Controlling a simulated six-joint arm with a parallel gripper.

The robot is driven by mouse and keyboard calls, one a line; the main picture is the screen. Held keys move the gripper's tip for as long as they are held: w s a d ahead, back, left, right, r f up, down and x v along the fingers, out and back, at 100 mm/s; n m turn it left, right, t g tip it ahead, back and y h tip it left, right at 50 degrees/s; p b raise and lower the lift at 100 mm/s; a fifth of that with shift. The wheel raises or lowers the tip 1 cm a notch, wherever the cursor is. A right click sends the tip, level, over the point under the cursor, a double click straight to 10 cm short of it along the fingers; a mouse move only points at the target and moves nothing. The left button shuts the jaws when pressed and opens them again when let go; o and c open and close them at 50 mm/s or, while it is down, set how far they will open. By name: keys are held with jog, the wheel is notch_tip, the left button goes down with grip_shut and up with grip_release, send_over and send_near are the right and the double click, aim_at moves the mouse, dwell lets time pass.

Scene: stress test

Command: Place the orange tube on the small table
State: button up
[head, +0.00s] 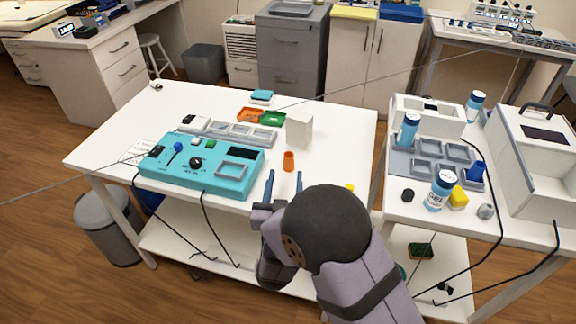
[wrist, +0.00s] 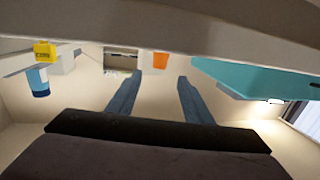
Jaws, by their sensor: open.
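The orange tube (head: 289,161) stands upright on the larger white table (head: 340,150), right of the teal device. It also shows in the wrist view (wrist: 160,60), beyond my fingertips and roughly between them. My gripper (head: 285,180) is open and empty, its two blue fingers pointing toward the tube from the table's front side. The gap between the fingers also shows in the wrist view (wrist: 159,82). The fingers look apart from the tube. A smaller white table (head: 465,226) stands at the right.
The teal device (head: 205,181) is left of my gripper. A white block (head: 299,131) stands behind the tube. Bottles, a grey rack, a yellow block (head: 459,197) and a large white machine (head: 532,160) crowd the right table.

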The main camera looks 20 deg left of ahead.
aim_at(288, 162)
jog(key=shift+f, duration=0.15)
jog(key=f+b, duration=0.1)
jog(key=b, duration=0.1)
jog(key=f+b, duration=0.1)
jog(key=b, duration=0.1)
jog(key=shift+w+a+t+b, duration=0.2)
jog(key=shift+w+t+b, duration=0.1)
jog(key=shift+b, duration=0.05)
jog(key=shift+w+r, duration=0.2)
jog(key=shift+w, duration=0.05)
jog(key=shift+w+a+r+p, duration=0.1)
jog(key=shift+w+a+p, duration=0.1)
jog(key=shift+w, duration=0.95)
jog(key=shift+w+a+p, duration=0.15)
jog(key=shift+w+p, duration=0.05)
jog(key=shift+w, duration=0.95)
jog(key=shift+w+a+r+p, duration=0.1)
jog(key=shift+w+a+p, duration=0.1)
jog(key=shift+w, duration=0.95)
jog(key=shift+c, duration=0.7)
grip_shut()
jog(key=shift+s, duration=0.1)
